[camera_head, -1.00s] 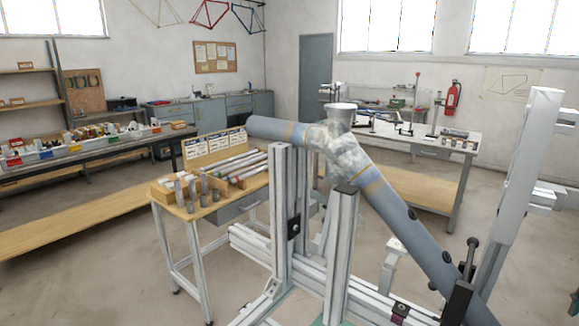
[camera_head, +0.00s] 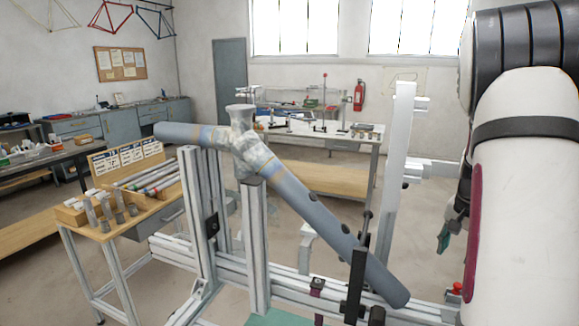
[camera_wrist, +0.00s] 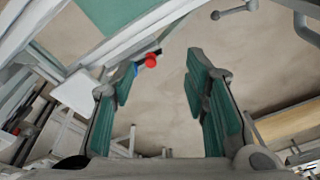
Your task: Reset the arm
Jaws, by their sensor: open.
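My gripper (camera_wrist: 162,85) shows in the wrist view with its green-padded fingers spread apart. Nothing is between them but a view of the floor beyond. In the head view part of my gripper (camera_head: 445,236) shows at the right, mostly hidden behind my white and dark arm. The gripper is to the right of the frame jig (camera_head: 255,285), apart from the grey tube (camera_head: 315,205) that rests slanted in it.
A wooden-topped bench (camera_head: 160,203) with tubes stands left of the jig. A white upright post (camera_head: 398,160) rises between the jig and my arm. A red knob (camera_wrist: 151,60) shows near the fingers in the wrist view. Open floor (camera_head: 435,215) lies behind.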

